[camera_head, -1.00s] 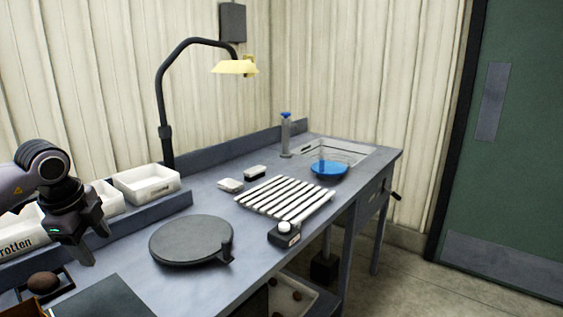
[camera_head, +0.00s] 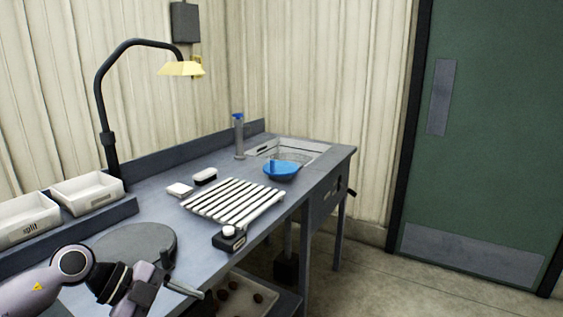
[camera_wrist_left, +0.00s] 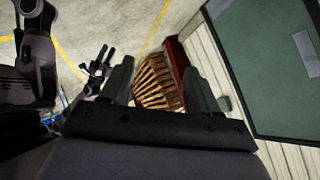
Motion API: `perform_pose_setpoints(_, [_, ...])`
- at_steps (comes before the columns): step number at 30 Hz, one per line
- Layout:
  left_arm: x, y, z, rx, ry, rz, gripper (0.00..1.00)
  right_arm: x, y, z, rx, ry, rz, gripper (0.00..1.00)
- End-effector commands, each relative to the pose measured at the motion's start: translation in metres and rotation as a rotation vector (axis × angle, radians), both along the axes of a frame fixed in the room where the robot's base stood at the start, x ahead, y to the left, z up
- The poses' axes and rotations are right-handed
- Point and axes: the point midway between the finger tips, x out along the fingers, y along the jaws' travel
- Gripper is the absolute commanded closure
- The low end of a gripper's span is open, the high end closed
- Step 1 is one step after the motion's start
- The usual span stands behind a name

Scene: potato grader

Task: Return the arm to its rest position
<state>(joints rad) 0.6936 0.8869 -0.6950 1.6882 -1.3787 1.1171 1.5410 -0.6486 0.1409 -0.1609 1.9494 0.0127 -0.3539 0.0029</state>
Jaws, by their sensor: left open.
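My left arm comes in from the lower left in the head view. Its gripper (camera_head: 180,290) is near the table's front edge, in front of the round dark plate (camera_head: 142,243) and partly covering it. In the left wrist view the two dark fingers of the left gripper (camera_wrist_left: 160,88) stand apart with nothing between them. Beyond them, out of reach, a brown slatted object (camera_wrist_left: 158,84) and the floor show. My right gripper is not in the head view.
White bins (camera_head: 88,190) stand at the back left. A crate with potatoes (camera_head: 228,300) sits below. Floor at right is clear.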

Motion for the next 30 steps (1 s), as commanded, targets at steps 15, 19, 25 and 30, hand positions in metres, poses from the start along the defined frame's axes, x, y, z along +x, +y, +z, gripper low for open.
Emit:
perform_pose_setpoints(15, [-0.026,-0.083,-0.012,-0.865,-0.152,0.464,0.39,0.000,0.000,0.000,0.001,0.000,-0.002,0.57])
perform_pose_setpoints(19, [-0.031,-0.061,-0.047,-0.898,-0.111,0.747,0.39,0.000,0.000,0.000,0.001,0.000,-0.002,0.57])
perform_pose_setpoints(25, [-0.069,-0.022,-0.132,-0.774,0.052,1.172,0.39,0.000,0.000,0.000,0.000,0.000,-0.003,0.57])
perform_pose_setpoints(30, [-0.128,-0.003,-0.200,-0.593,0.245,1.405,0.39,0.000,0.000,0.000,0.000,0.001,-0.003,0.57])
